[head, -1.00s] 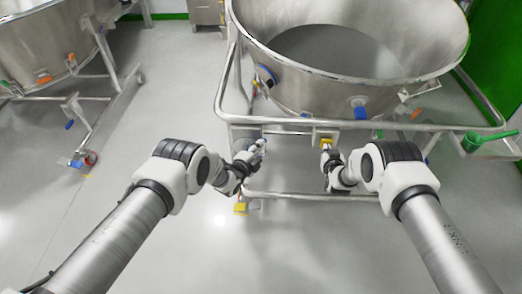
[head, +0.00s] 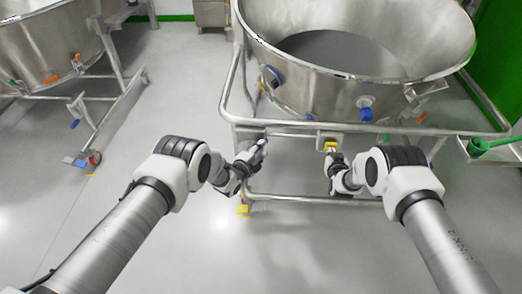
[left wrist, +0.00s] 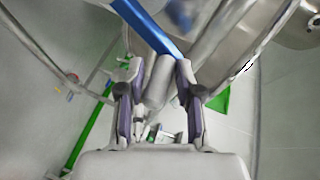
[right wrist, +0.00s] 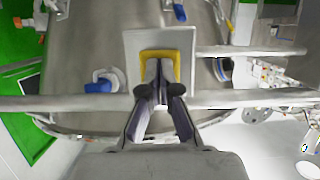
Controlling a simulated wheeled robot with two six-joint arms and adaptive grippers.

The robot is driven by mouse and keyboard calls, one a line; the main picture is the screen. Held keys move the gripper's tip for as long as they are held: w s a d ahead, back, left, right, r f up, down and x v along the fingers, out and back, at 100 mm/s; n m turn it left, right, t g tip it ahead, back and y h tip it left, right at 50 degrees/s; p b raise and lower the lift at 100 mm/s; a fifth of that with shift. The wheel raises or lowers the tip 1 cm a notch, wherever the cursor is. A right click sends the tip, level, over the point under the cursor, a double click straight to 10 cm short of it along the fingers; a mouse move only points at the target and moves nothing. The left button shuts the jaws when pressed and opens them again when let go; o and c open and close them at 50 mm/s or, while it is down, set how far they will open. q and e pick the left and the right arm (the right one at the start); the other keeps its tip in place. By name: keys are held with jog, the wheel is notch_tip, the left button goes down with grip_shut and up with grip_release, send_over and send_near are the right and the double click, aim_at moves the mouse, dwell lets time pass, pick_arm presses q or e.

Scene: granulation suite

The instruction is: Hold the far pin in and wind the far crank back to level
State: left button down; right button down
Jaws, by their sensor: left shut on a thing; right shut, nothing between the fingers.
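The yellow-framed pin housing (head: 330,146) sits on a metal plate under the front rail of the steel bowl's cart. In the right wrist view, the yellow frame (right wrist: 178,60) surrounds my right gripper's fingertips. My right gripper (head: 331,154) is shut with nothing between its fingers; its tips are at the housing and hide the pin. My left gripper (head: 262,146) is at the cart's front left. In the left wrist view it is shut on a grey cylindrical crank grip (left wrist: 157,82). A blue bar (left wrist: 150,27) runs beyond it. The crank's exact angle cannot be told.
The steel bowl (head: 300,90) stands above the cart's front rail (head: 400,130). A yellow caster pedal (head: 243,210) is below my left gripper. A green handled item (head: 490,143) is at the right. Another vessel (head: 40,50) is at the left. The floor between is clear.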

pick_arm(q)
jog(key=shift+w+a+r, duration=0.2)
jog(key=shift+r, duration=0.25)
pick_arm(e)
jog(key=shift+w, duration=0.1)
pick_arm(q)
jog(key=shift+a, duration=0.1)
jog(key=shift+a+r, duration=0.3)
jog(key=shift+a, duration=0.2)
dwell(0.8)
pick_arm(e)
jog(key=s, duration=0.8)
dwell(0.5)
